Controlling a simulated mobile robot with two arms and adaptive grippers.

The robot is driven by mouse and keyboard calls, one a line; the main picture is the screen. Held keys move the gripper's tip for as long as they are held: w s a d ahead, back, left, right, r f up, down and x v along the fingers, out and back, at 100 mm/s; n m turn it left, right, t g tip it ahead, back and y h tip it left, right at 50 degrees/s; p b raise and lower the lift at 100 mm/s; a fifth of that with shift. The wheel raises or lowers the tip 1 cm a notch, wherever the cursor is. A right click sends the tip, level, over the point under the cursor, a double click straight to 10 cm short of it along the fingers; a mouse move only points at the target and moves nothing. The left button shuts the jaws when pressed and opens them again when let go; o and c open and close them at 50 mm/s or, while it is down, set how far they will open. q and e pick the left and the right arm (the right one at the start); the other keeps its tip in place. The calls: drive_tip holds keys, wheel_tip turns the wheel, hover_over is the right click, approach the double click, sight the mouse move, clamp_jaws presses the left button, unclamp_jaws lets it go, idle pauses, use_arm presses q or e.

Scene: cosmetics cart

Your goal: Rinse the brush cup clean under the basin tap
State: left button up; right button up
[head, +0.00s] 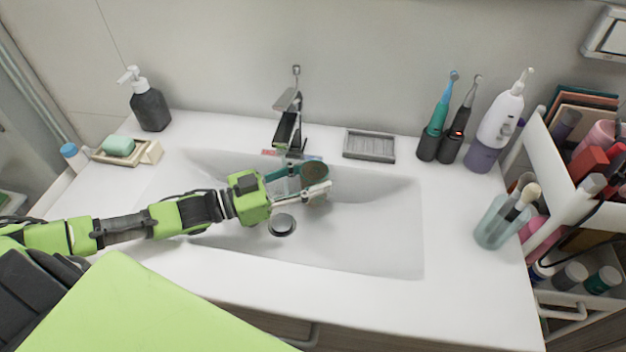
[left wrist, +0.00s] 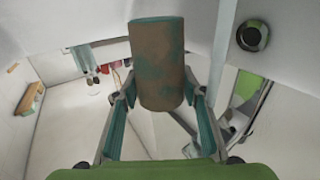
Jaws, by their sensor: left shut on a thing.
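The brush cup is teal with brown grime over much of its side, with teal patches showing through, in the left wrist view (left wrist: 158,65). In the head view the cup (head: 316,176) is partly hidden by my fingers. My left gripper (head: 300,190) is shut on the cup and holds it over the basin (head: 370,235), just below and right of the tap (head: 287,128). The cup is above the drain (head: 282,224). I cannot tell whether water is running. My right gripper is not in view.
A soap dispenser (head: 150,108) and soap dish (head: 128,154) stand left. A grey tray (head: 369,146), electric toothbrushes (head: 436,125) and a white-purple bottle (head: 494,128) line the back right. A glass with brushes (head: 493,228) stands near the cart (head: 562,180). The basin's right half is clear.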

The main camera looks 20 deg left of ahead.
use_arm(q)
drive_tip(key=shift+s+a, duration=0.15)
drive_tip(key=shift+a, duration=1.3)
drive_tip(key=shift+s+a, duration=0.1)
drive_tip(key=shift+a, duration=1.35)
drive_tip(key=shift+w+d+r+p, duration=0.1)
drive_tip(key=shift+d+p, duration=0.15)
drive_tip(key=shift+d, duration=0.75)
drive_tip(key=shift+w+d+f+p, duration=0.1)
drive_tip(key=shift+d+p, duration=0.2)
drive_tip(key=shift+d, duration=0.65)
drive_tip(key=shift+w+d+r+p, duration=0.1)
drive_tip(key=shift+d+p, duration=0.15)
drive_tip(key=shift+d, duration=0.75)
drive_tip(key=s+d+r+p, duration=0.2)
drive_tip(key=d+r+p, duration=0.2)
drive_tip(key=r+p, duration=0.2)
drive_tip(key=shift+s+d+p, duration=0.2)
drive_tip(key=shift+s+p, duration=0.05)
drive_tip(key=shift+p, duration=0.9)
